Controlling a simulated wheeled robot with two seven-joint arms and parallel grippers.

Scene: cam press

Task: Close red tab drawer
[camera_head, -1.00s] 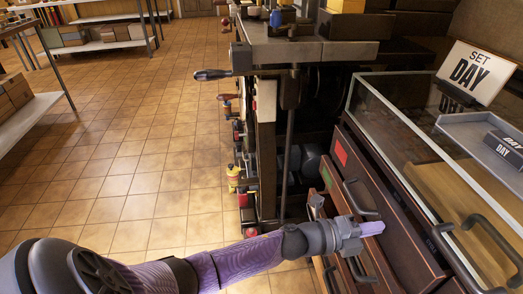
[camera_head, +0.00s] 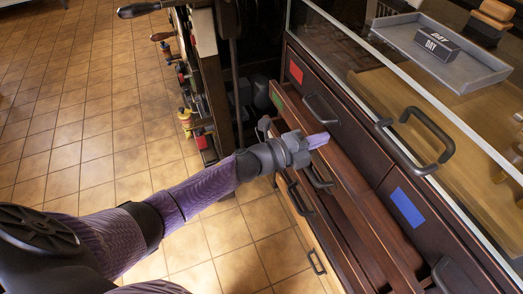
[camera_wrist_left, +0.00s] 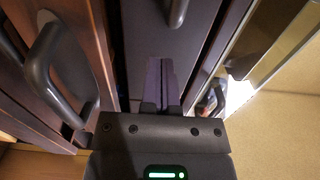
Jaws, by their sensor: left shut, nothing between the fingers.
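The red tab (camera_head: 296,72) is on a dark brown upper drawer front (camera_head: 345,130) with a grey bar handle (camera_head: 322,110). This front looks flush, or nearly so, with the blue-tab drawer beside it. My left gripper (camera_head: 318,140) is shut and empty, with its purple fingertips at the lower part of the red-tab front, below the handle. I cannot tell whether they touch it. In the left wrist view the shut fingers (camera_wrist_left: 160,82) point at a dark drawer front (camera_wrist_left: 150,35), with a handle (camera_wrist_left: 178,10) above. My right gripper is not in view.
The green-tab drawer (camera_head: 278,101) below stands pulled out, partly behind my left gripper. The blue-tab drawer (camera_head: 407,207) is to the right, under the glass counter (camera_head: 395,85). A grey tray (camera_head: 470,72) stands on top. Tiled floor (camera_head: 80,110) is open at left.

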